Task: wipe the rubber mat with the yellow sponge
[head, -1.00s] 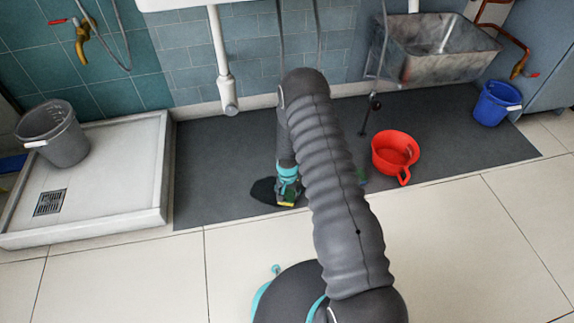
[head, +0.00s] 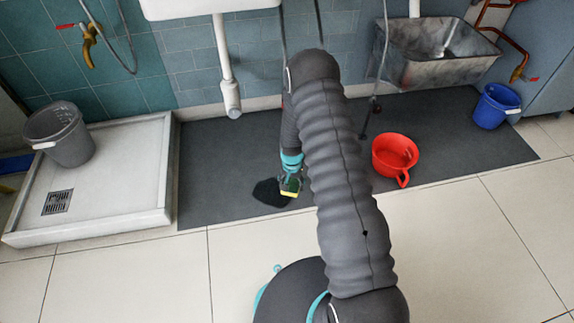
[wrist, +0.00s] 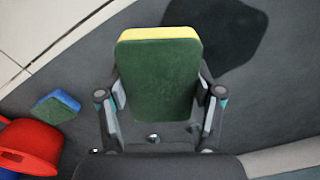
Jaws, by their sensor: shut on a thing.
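My gripper (head: 291,181) is shut on the yellow sponge (head: 289,194), which has a dark green scouring side. In the wrist view the sponge (wrist: 160,78) fills the space between the two fingers, its green face toward the camera and its yellow edge at the top. The dark grey rubber mat (head: 220,155) lies on the floor along the tiled wall. A black wet-looking patch (head: 268,193) on the mat is just left of the sponge; it also shows in the wrist view (wrist: 222,28). I cannot tell whether the sponge touches the mat.
A red dipper (head: 395,155) stands on the mat's right part. A blue and green sponge (wrist: 55,106) lies near it, hidden by my arm in the head view. A blue bucket (head: 496,106) is farther right. A white shower tray (head: 110,190) with a grey bucket (head: 60,133) borders the left.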

